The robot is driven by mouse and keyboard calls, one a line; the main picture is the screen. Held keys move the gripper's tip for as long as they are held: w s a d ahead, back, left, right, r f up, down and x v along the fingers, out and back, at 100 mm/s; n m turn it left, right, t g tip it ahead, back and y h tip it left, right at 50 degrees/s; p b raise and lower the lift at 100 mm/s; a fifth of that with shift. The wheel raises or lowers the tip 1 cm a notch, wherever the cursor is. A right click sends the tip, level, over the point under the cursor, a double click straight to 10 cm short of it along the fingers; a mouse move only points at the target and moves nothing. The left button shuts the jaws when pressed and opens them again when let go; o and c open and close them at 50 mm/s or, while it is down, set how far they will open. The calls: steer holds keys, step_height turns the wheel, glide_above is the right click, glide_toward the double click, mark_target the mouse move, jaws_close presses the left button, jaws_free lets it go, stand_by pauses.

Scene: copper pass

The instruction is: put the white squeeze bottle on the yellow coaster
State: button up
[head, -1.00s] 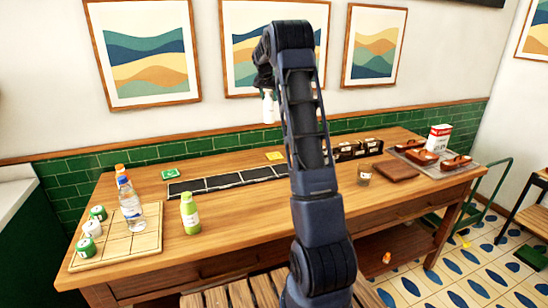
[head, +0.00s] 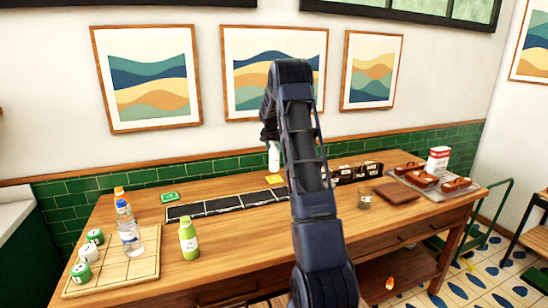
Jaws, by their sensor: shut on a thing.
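The white squeeze bottle (head: 274,157) hangs upright under my gripper (head: 270,138), which is shut on it; the arm partly hides the jaws. The bottle's lower end appears just above the back part of the table. A small gap seems to show between bottle and coaster, but I cannot tell the exact height or depth.
A green bottle (head: 189,238) and a clear water bottle (head: 129,230) stand at left. Black boxes (head: 345,174), a glass (head: 365,200) and a brown board (head: 396,192) are right.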

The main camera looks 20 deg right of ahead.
mark_target(274, 155)
steer(key=shift+f, duration=2.7)
steer(key=o, duration=1.5)
